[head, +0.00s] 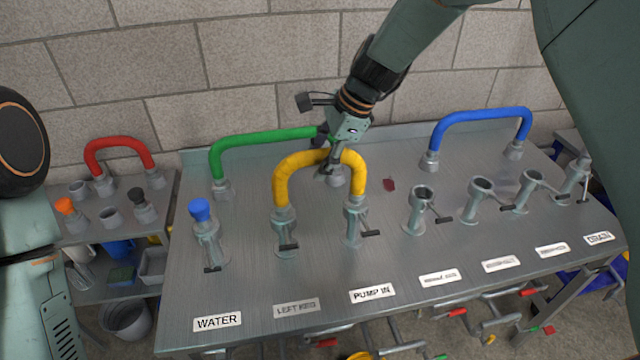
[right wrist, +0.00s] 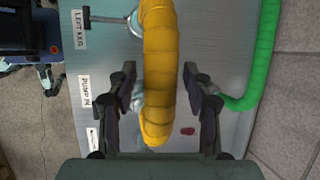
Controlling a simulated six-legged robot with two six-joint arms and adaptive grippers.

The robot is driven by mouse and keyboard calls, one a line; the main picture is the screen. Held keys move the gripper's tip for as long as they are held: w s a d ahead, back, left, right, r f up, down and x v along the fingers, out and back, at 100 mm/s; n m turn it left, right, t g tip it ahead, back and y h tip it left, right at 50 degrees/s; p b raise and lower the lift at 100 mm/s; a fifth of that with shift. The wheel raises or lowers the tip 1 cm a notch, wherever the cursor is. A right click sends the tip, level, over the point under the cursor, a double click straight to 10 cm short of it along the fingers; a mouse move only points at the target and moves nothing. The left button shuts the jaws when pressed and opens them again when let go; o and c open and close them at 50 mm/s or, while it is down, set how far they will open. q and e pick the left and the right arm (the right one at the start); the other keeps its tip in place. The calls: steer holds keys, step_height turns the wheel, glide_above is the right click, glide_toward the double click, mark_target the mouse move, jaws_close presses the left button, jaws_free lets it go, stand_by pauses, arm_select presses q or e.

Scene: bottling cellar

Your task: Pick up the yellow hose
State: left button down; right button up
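The yellow hose (head: 318,160) is an upright arch. Its two ends sit on the metal ports behind the LEFT KEG label (head: 296,308) and the PUMP IN label (head: 372,293). My right gripper (head: 328,158) reaches down from above to the top of this arch. In the right wrist view the yellow hose (right wrist: 159,75) runs between the two fingers of my right gripper (right wrist: 161,80). The fingers are apart, one on each side, with a narrow gap showing to the right of the hose. My left gripper is out of view; only part of that arm shows at the left edge.
A green hose (head: 262,139) arches close behind the yellow one. A blue hose (head: 480,115) is at the back right. A blue-capped port (head: 200,211) stands left; several open ports stand right. A red hose (head: 120,142) is on the side shelf. A block wall closes the back.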

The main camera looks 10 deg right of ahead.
steer(key=shift+d, duration=0.1)
steer(key=c, duration=0.7)
jaws_close()
steer(key=shift+w, duration=0.1)
step_height(320, 180, up, 10)
steer(key=shift+r, duration=0.1)
